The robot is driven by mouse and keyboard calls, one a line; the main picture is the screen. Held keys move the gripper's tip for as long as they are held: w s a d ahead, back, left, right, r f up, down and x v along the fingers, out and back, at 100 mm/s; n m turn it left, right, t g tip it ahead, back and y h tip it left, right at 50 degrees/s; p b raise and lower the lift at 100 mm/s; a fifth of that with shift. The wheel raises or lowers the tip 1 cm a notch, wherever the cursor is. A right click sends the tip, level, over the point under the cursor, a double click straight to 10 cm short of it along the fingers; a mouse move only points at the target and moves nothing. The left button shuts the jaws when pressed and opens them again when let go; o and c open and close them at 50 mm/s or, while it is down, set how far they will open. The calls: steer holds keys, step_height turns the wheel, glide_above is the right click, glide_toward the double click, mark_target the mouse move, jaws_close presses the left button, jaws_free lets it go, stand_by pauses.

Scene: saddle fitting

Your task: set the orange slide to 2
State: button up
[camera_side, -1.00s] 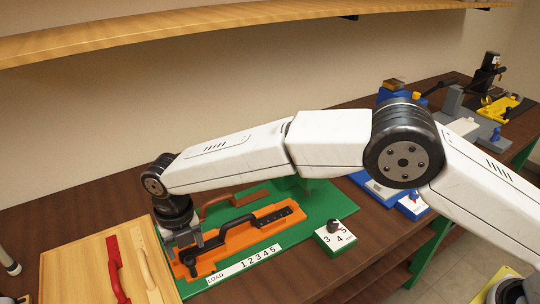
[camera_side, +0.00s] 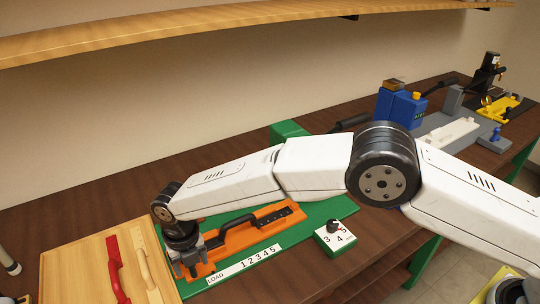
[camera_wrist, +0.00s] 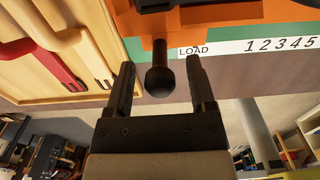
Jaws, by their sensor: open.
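The orange slide (camera_side: 236,242) lies on a green base, with a black handle along its top. It also shows at the top of the wrist view (camera_wrist: 235,12). A white scale strip (camera_side: 245,264) reads LOAD, then 1 to 5; it also shows in the wrist view (camera_wrist: 270,46). In the side view my gripper (camera_side: 190,270) is low at the slide's left end.
A wooden board (camera_side: 83,272) with a red handle (camera_side: 115,265) and a cream handle (camera_side: 146,262) lies to the left. A white-topped dial box (camera_side: 335,238) stands right of the scale. A blue device (camera_side: 400,108) stands farther back. A shelf (camera_side: 200,28) hangs above.

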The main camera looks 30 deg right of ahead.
steer(key=c, duration=0.9)
steer(key=shift+d, duration=0.7)
